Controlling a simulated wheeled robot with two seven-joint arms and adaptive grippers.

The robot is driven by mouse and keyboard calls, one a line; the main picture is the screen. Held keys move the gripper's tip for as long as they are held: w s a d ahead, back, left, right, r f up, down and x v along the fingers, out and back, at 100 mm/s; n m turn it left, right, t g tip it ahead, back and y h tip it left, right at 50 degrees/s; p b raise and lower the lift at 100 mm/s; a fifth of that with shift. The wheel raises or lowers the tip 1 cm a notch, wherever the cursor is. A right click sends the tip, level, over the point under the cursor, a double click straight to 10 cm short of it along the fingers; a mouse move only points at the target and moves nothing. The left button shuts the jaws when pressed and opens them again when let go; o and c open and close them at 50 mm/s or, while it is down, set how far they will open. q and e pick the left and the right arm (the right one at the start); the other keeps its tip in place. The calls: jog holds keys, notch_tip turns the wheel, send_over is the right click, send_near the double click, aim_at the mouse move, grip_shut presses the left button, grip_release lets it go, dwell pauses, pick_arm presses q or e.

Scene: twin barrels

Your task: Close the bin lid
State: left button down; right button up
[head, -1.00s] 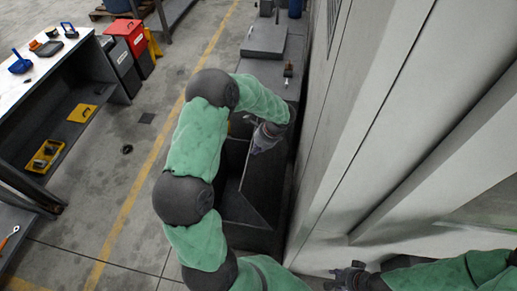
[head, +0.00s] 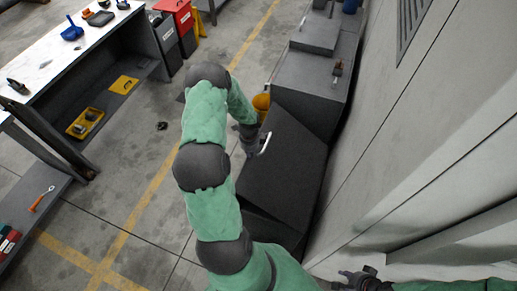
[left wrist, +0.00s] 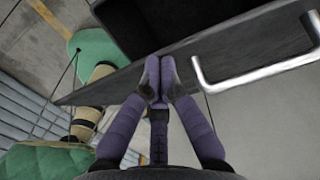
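The bin is a dark grey box with a hinged lid (head: 290,165) that has a pale bar handle (head: 265,143). In the head view the lid slants over the bin body (head: 270,230), with a dark gap under its lower part. My left gripper (head: 252,148) is at the lid's left edge, beside the handle. In the left wrist view its purple fingertips (left wrist: 158,78) are together, over the lid's edge, with nothing seen between them. The handle (left wrist: 255,72) is to their right, apart from them. My right gripper (head: 358,277) is low by the wall, away from the bin; its fingers are unclear.
A pale wall (head: 400,170) runs close along the bin's right side. More grey boxes (head: 310,85) stand behind it, with a yellow object (head: 261,102) beside them. A workbench (head: 70,50) with tools stands at left.

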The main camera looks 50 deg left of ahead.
pick_arm(q)
jog(key=s+a+f+b, duration=0.1)
jog(key=f+b, duration=0.3)
jog(key=f, duration=0.4)
jog(key=s+a+f+b, duration=0.2)
jog(key=a+f+b, duration=0.2)
jog(key=f, duration=0.4)
jog(key=s+a+f+b, duration=0.1)
jog(key=a+f+b, duration=0.2)
jog(key=f, duration=0.5)
jog(key=shift+s+f+b, duration=0.3)
jog(key=shift+f+b, duration=0.05)
jog(key=shift+b, duration=0.35)
jog(key=shift+d+f, duration=0.1)
jog(key=shift+f, duration=0.05)
